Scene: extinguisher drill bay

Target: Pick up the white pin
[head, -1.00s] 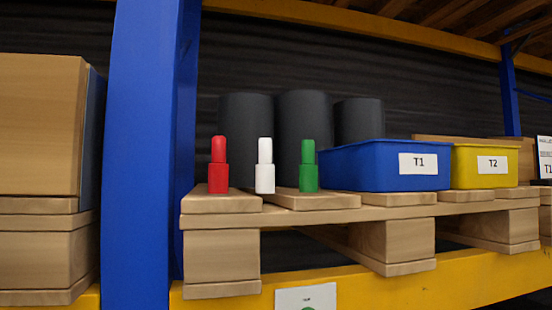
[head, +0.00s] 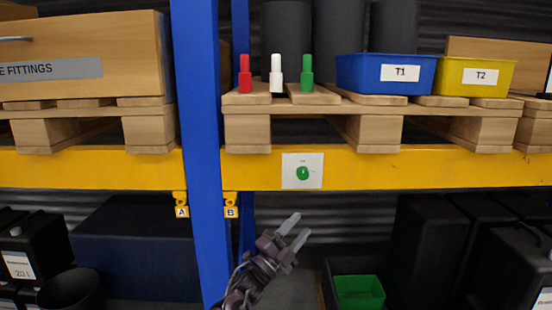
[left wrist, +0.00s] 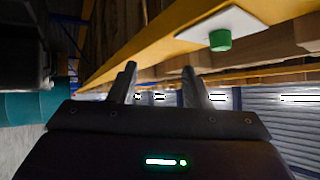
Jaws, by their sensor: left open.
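The white pin (head: 276,74) stands upright on the wooden pallet (head: 320,101) on the shelf in the head view. The red pin (head: 245,74) stands to its left and the green pin (head: 307,74) to its right. My left gripper (head: 297,229) is open and empty, well below the pins and below the yellow beam. In the left wrist view its two fingers (left wrist: 160,85) are apart with nothing between them. The pins do not show clearly there. My right gripper is not in view.
A blue T1 bin (head: 386,89) and a yellow T2 bin (head: 474,91) stand right of the pins. A yellow beam (head: 400,167) carries a white plate with a green knob (head: 302,172). A blue post (head: 196,130) rises on the left. A green bin (head: 359,292) sits below.

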